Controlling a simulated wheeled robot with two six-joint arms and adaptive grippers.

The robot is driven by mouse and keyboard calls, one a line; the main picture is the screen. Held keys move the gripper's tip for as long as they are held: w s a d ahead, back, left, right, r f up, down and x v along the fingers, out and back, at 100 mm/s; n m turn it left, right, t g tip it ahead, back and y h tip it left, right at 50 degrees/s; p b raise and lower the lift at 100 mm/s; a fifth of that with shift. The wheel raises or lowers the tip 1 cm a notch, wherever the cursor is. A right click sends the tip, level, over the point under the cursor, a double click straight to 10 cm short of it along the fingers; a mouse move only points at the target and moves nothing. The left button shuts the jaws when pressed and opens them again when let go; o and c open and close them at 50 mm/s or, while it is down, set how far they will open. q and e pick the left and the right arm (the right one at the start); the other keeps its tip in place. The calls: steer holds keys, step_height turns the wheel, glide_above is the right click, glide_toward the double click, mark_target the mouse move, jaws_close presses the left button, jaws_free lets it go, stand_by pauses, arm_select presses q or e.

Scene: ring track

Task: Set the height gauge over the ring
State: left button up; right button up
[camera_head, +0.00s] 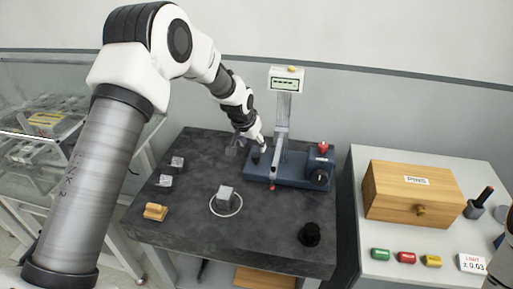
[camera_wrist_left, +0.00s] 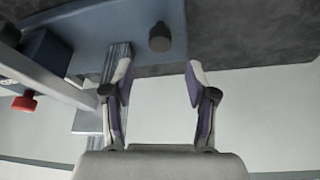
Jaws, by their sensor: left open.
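The height gauge (camera_head: 283,125) stands at the back of the dark table, with a blue base, a grey upright column and a white display head. A thin pale ring (camera_head: 238,209) lies on the table in front, around the foot of a small grey block (camera_head: 225,196). My left gripper (camera_head: 260,144) is at the left end of the gauge's base, near a dark knob (camera_head: 256,157). In the left wrist view its fingers (camera_wrist_left: 158,75) are apart with nothing between them, and the knob (camera_wrist_left: 160,37) is just beyond the tips.
Two small grey blocks (camera_head: 177,161) and a tan block (camera_head: 155,211) are on the table's left. A black knob-like piece (camera_head: 310,234) stands front right. A wooden box (camera_head: 412,194) is on the white table at right. The table's front middle is clear.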

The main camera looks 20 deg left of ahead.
mark_target(253, 154)
arm_select(q)
steer(key=p+x, duration=0.1)
steer(key=x, duration=0.4)
steer(key=shift+w+f, duration=0.1)
steer(key=shift+f, duration=0.3)
steer(key=shift+w+f, duration=0.2)
steer(key=shift+f, duration=0.1)
steer(key=shift+s, duration=0.1)
steer(key=shift+s+r, duration=0.1)
steer(key=shift+r, duration=0.05)
steer(key=shift+c, duration=1.4)
jaws_close()
steer(key=shift+s+a, duration=0.1)
steer(key=shift+a, duration=0.4)
steer(key=s+a, duration=0.1)
steer(key=a, duration=0.3)
steer(key=s+a, duration=0.1)
steer(key=a, duration=0.3)
steer(key=s+a, duration=0.1)
steer(key=a, duration=0.4)
steer(key=shift+d, duration=0.1)
steer(key=shift+o, duration=1.4)
jaws_free()
steer(key=shift+a, duration=0.35)
steer(key=shift+s+d+r, duration=0.1)
steer(key=shift+r, duration=0.05)
steer(key=v, duration=1.1)
steer(key=shift+s+r, duration=0.2)
